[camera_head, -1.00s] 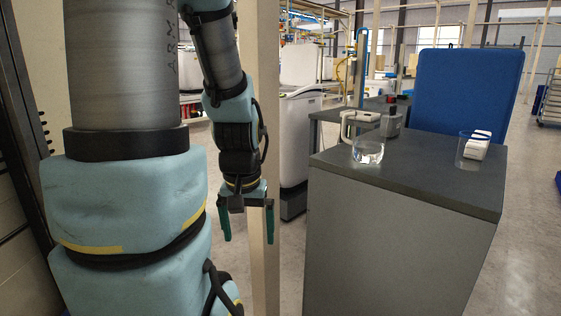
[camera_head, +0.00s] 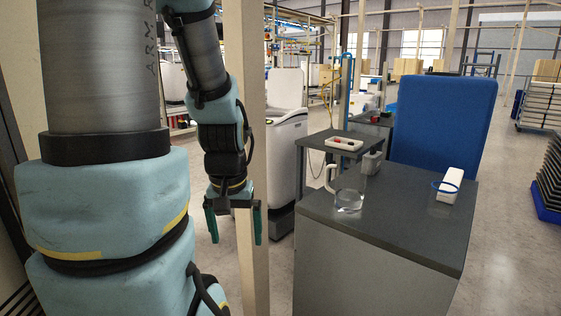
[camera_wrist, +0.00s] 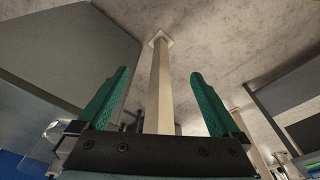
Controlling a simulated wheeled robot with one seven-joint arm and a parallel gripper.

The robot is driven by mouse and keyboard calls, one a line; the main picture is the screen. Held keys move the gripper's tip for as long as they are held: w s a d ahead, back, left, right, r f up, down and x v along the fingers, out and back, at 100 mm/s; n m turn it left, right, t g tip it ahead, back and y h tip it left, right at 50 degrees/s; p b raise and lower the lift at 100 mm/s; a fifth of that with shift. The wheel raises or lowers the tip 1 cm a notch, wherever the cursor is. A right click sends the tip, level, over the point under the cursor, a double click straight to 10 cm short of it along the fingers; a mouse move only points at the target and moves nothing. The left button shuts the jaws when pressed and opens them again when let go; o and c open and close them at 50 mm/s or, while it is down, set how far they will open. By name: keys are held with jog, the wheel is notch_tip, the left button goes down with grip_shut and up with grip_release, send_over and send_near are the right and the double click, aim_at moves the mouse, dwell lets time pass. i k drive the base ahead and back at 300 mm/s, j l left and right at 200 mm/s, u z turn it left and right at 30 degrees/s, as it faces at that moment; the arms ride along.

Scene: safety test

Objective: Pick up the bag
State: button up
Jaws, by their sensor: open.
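I cannot make out a clear bag in these frames. A see-through container (camera_head: 349,199) stands on the near grey cabinet top, and I cannot tell whether it is glass or a clear bag. A white block-like object (camera_head: 450,183) with a blue ring around it is on the same top, at the right. My gripper (camera_head: 234,232) hangs open and empty, fingers down, left of the cabinet and apart from it. Its two green fingers also show spread in the wrist view (camera_wrist: 160,78), with only floor and a post between them.
The grey cabinet (camera_head: 385,240) fills the right front. A beige post (camera_head: 248,90) stands close to my gripper. A small table (camera_head: 346,133) with a white tray (camera_head: 343,144) is behind, beside a blue panel (camera_head: 442,120). Bare floor lies right of the cabinet.

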aim_at(373, 159)
jog(key=i+j+u, duration=0.25)
jog(key=i+j, duration=0.2)
jog(key=i+j+u, duration=0.6)
jog(key=u, duration=0.2)
jog(key=i+j+z, duration=0.2)
jog(key=i, duration=0.15)
jog(key=i+z, duration=0.15)
jog(key=i, duration=0.25)
jog(key=i+l+z, duration=0.1)
jog(key=z, duration=0.35)
jog(key=i+z, duration=0.3)
jog(key=z, duration=0.15)
jog(key=i+j+z, duration=0.1)
jog(key=z, duration=0.35)
jog(key=i+l+z, duration=0.1)
jog(key=i+z, duration=0.2)
jog(key=i, duration=0.25)
jog(key=i+z, duration=0.25)
jog(key=i, duration=0.35)
jog(key=i+z, duration=0.35)
jog(key=i+j+z, duration=0.2)
jog(key=z, duration=0.15)
jog(key=i+j+z, duration=0.2)
jog(key=z, duration=0.15)
jog(key=i+j+z, duration=0.2)
jog(key=z, duration=0.15)
jog(key=i+j+z, duration=0.2)
jog(key=z, duration=0.15)
jog(key=i+j+z, duration=0.15)
jog(key=j+z, duration=0.2)
